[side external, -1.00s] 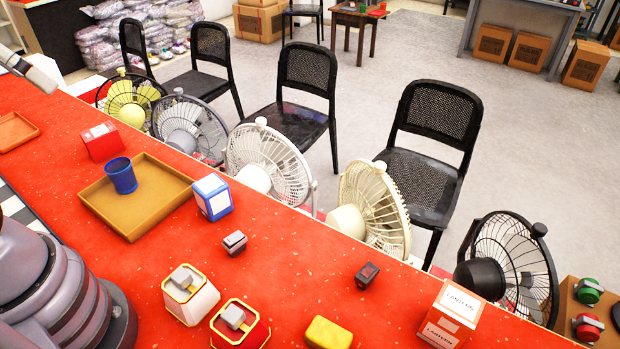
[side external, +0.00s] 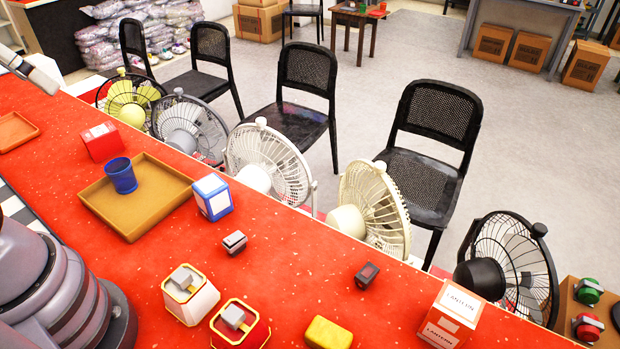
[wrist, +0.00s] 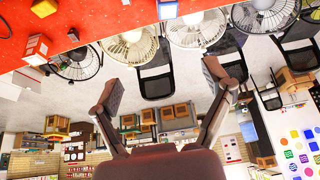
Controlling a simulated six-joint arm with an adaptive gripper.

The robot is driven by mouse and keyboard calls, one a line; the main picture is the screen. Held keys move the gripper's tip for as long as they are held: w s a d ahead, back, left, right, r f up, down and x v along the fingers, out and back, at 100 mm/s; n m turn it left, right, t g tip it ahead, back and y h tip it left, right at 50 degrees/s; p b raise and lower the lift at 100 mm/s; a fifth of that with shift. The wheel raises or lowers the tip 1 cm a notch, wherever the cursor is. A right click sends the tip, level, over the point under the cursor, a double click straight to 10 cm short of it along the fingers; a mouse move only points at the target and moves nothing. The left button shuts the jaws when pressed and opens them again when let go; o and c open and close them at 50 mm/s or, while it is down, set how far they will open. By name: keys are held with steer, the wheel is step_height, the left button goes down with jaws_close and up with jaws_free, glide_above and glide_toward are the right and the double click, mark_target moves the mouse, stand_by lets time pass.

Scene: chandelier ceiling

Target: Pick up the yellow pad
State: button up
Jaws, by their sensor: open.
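The yellow pad (side external: 327,332) is a small yellow block lying on the red speckled table (side external: 300,265) at the bottom edge of the side external view. It also shows in the wrist view (wrist: 44,8) at the top left, cut close to the edge. My gripper (wrist: 163,86) shows in the wrist view with its two fingers spread wide and nothing between them. It is apart from the pad, facing the chairs and room beyond the table. The fingers cannot be made out in the side external view.
A red pot-like item (side external: 240,324) with a yellow rim stands left of the pad, and a white one (side external: 190,295) beyond it. A box (side external: 452,318) stands right of the pad. A tray (side external: 165,207) holds a blue cup (side external: 121,175). Several fans line the table edge.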

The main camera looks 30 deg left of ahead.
steer(key=w+d+f+g+h, duration=0.2)
steer(key=d+f+g+h, duration=0.25)
steer(key=d, duration=0.35)
steer(key=n+g+h, duration=0.3)
steer(key=n+h, duration=0.7)
steer(key=n, duration=0.5)
glide_above(312, 324)
steer(key=a, duration=0.2)
step_height(312, 324, down, 20)
steer(key=f+n, duration=0.1)
steer(key=f, duration=0.2)
steer(key=f+n+t, duration=0.1)
steer(key=f, duration=0.3)
steer(key=f+n+t+y, duration=0.1)
steer(key=f, duration=0.2)
steer(key=shift+d+f, duration=0.2)
steer(key=shift+f, duration=0.7)
step_height(312, 324, down, 3)
steer(key=shift+r, duration=0.2)
steer(key=shift+x, duration=1.5)
